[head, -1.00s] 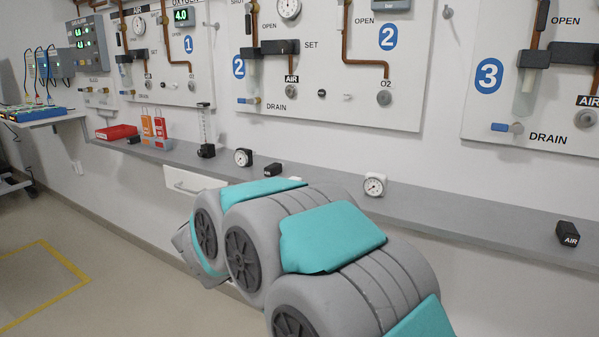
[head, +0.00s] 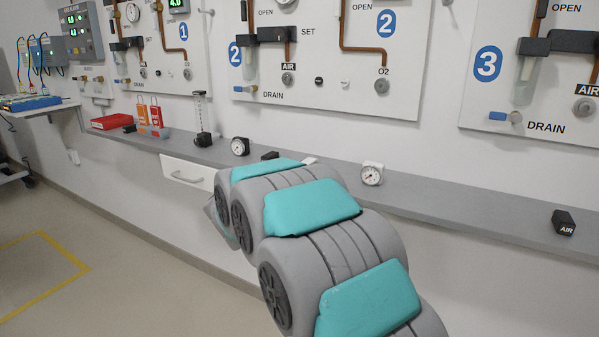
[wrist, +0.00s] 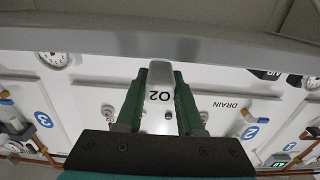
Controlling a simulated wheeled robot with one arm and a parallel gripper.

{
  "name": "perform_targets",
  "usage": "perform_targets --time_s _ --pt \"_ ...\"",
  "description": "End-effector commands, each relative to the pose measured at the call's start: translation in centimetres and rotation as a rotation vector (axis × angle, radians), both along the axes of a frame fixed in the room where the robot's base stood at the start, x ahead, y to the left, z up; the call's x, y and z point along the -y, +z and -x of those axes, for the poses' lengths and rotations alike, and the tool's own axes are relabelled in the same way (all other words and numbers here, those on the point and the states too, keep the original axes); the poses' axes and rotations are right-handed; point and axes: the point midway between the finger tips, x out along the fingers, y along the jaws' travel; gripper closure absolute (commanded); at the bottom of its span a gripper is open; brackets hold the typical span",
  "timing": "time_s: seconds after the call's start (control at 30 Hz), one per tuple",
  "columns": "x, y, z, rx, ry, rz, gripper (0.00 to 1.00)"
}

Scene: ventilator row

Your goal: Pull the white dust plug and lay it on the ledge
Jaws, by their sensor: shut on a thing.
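The white dust plug (wrist: 160,92), marked O2, sits between the two green fingers of my gripper (wrist: 160,100) in the upside-down wrist view. The fingers are shut on it from both sides. It appears close to the grey ledge's edge (wrist: 100,42); whether it touches the ledge I cannot tell. In the head view my arm hides the gripper. A small white patch (head: 309,160) shows just past my arm over the ledge (head: 470,205); it may be the plug. The O2 port (head: 381,87) on panel 2 is uncovered.
A round gauge (head: 372,174) stands right of my arm, another gauge (head: 240,146) to the left. A black AIR plug (head: 270,156) is partly behind my arm; another (head: 563,222) is far right. A flowmeter (head: 202,120) and red tray (head: 111,121) stand further left.

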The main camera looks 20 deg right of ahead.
Motion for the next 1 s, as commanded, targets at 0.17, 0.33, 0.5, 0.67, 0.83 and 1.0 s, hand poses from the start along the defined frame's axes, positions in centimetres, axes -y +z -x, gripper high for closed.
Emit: perform_targets --time_s 0.17,0.33,0.5,0.67,0.83,1.0 --pt "1.7 -0.6 -1.2 -0.003 -0.003 0.001 1.00" --pt "3.1 -0.8 -2.3 -0.001 -0.002 0.000 1.00" --pt "4.3 -0.7 -3.2 0.001 -0.003 0.002 1.00" --pt "4.5 -1.2 -3.5 -0.003 0.000 0.001 1.00" --pt "4.5 -1.7 -3.5 -0.001 0.000 0.001 1.00" --pt "4.5 -1.8 -3.5 -0.001 0.000 0.000 1.00"
